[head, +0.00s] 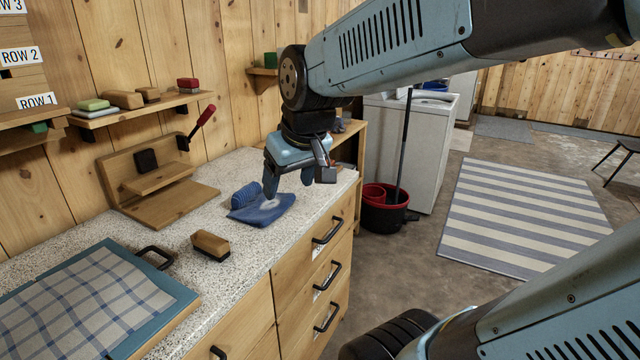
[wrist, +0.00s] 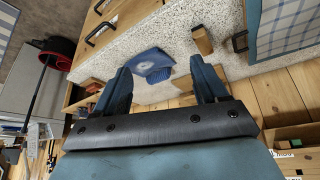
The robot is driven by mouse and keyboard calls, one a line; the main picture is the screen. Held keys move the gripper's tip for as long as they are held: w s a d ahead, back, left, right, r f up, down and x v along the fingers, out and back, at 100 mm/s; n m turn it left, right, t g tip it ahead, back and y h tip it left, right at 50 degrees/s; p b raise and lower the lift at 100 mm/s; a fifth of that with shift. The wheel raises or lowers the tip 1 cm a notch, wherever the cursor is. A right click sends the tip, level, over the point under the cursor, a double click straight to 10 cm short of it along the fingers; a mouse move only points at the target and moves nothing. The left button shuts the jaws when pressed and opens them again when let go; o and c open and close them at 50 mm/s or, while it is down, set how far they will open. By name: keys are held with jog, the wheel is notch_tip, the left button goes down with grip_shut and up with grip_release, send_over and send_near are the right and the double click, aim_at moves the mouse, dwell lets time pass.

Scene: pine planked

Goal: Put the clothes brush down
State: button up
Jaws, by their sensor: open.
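A wooden block brush with dark bristles (head: 210,246), which looks like the clothes brush, lies on the speckled countertop (head: 255,260) near its front edge. It also shows in the wrist view (wrist: 202,40), beyond the fingertips. My gripper (head: 297,188) is open and empty, above the counter by a folded blue cloth (head: 262,210). The brush is to the left of my gripper and apart from it. In the wrist view the cloth (wrist: 152,62) shows between my two fingers.
A blue-framed checked board (head: 180,290) lies at the left of the counter. Shelves (head: 135,105) hold several blocks. A red bucket (head: 383,208) is on the floor. The counter between brush and stand is clear.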

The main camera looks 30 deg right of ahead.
jog(key=s+d+r+m, duration=0.1)
jog(key=s+d+m, duration=0.1)
jog(key=s, duration=0.4)
jog(key=shift+s+d+r+h, duration=0.2)
jog(key=shift+s+d+h, duration=0.15)
jog(key=shift+d, duration=0.25)
jog(key=shift+c, duration=0.2)
dwell(0.4)
